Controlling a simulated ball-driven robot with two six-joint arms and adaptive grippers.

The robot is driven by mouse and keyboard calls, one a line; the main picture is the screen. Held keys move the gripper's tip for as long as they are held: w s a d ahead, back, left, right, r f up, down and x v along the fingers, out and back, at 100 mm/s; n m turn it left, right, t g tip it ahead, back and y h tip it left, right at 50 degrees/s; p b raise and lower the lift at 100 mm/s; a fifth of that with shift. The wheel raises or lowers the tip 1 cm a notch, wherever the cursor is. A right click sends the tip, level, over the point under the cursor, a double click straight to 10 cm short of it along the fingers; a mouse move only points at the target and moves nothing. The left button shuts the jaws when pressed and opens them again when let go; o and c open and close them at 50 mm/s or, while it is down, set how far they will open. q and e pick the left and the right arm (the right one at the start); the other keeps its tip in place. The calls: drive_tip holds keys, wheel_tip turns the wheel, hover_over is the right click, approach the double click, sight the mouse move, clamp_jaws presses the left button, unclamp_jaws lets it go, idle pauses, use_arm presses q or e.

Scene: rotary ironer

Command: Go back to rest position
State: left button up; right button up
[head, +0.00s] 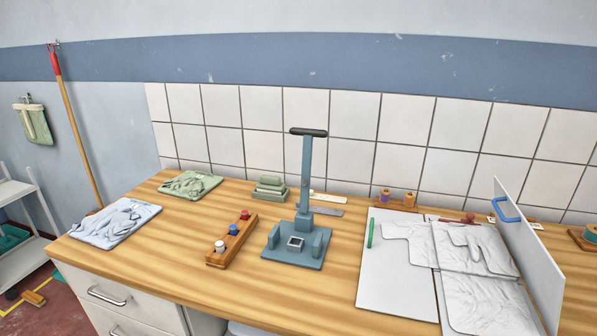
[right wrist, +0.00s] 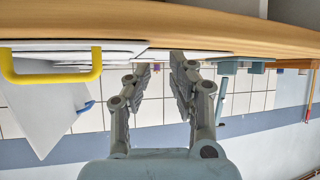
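My right gripper (right wrist: 158,85) shows in the right wrist view, where the picture is upside down. Its two grey fingers are spread apart with nothing between them. It is in front of the wooden table's edge (right wrist: 220,38), apart from the things on it. My left gripper is not in either view, and no arm of mine shows in the head view.
The wooden table (head: 190,225) carries a blue-grey lever press (head: 305,180), a wooden block with coloured knobs (head: 232,240), folded cloths (head: 117,222) and a hinged white board (head: 530,255) with a white garment (head: 475,250). A yellow handle (right wrist: 50,77) is near the right gripper.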

drive_tip(key=s+a+r+g, duration=0.2)
drive_tip(key=s+r+g, duration=0.6)
drive_tip(key=s+r, duration=1.05)
drive_tip(key=s+d+f+g+b, duration=0.15)
drive_tip(key=f+b, duration=0.55)
drive_tip(key=f, duration=1.5)
drive_tip(key=s+d+f+b, duration=0.2)
drive_tip(key=f+b, duration=0.6)
drive_tip(key=f, duration=1.4)
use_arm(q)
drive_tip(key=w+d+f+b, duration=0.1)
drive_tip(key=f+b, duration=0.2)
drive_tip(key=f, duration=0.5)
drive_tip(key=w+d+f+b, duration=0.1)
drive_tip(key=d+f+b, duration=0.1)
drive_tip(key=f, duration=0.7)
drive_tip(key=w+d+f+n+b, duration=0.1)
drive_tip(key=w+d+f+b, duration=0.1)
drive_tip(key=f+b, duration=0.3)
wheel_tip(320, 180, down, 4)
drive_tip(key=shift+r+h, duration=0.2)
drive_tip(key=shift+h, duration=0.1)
use_arm(e)
drive_tip(key=s+f, duration=0.9)
drive_tip(key=f, duration=0.3)
drive_tip(key=s+f+g, duration=0.1)
drive_tip(key=s+f, duration=0.8)
drive_tip(key=f, duration=0.3)
drive_tip(key=shift+s+d+f, duration=0.2)
drive_tip(key=shift+d, duration=0.1)
